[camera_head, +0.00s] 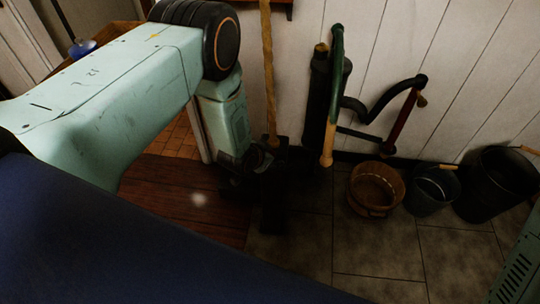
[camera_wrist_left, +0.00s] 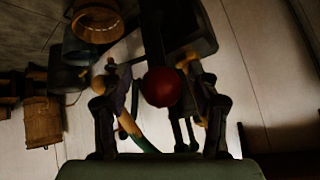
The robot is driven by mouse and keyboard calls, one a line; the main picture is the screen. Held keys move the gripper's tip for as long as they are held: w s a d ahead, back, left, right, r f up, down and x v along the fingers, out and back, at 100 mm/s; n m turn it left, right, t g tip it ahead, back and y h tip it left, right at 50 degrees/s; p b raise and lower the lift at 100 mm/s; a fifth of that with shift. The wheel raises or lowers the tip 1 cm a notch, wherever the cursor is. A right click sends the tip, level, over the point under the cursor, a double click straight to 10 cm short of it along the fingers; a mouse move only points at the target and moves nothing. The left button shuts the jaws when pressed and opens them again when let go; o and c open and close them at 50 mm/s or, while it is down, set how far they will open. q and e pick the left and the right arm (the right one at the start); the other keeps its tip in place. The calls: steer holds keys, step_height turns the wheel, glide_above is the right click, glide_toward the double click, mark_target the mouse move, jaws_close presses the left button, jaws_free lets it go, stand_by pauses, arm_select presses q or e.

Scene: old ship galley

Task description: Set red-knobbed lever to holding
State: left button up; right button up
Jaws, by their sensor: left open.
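The lever's round red knob (camera_wrist_left: 160,87) shows in the left wrist view, between the two fingers of my left gripper (camera_wrist_left: 160,70). The fingers stand apart on either side of it, with visible gaps. A dark shaft (camera_wrist_left: 153,42) runs from the knob toward a dark box (camera_wrist_left: 195,28). In the head view my left gripper (camera_head: 250,165) is dark and low, beside a dark post (camera_head: 274,195); I cannot make out the red knob there. The lever's setting marks cannot be read. My right gripper is not in view.
A hand pump (camera_head: 318,95) with a green, wood-ended handle (camera_head: 333,95) stands on the wall right of my left gripper. A wooden tub (camera_head: 376,190), a metal bucket (camera_head: 432,190) and a larger dark bucket (camera_head: 492,185) stand along the wall. Tiled floor is clear in front.

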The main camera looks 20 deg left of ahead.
arm_select(q)
steer(key=v, duration=1.2)
stand_by(0.3)
steer(key=s+f+n+g+b, duration=0.1)
steer(key=s+f+g, duration=0.3)
steer(key=s, duration=1.1)
steer(key=s+f+n+g+y+b, duration=0.1)
steer(key=s+f+n+g, duration=0.3)
steer(key=s, duration=1.1)
steer(key=shift+s+d+f+g+b, duration=0.25)
steer(key=shift+s+g+b, duration=0.15)
steer(key=shift+b, duration=0.15)
steer(key=shift+w, duration=0.1)
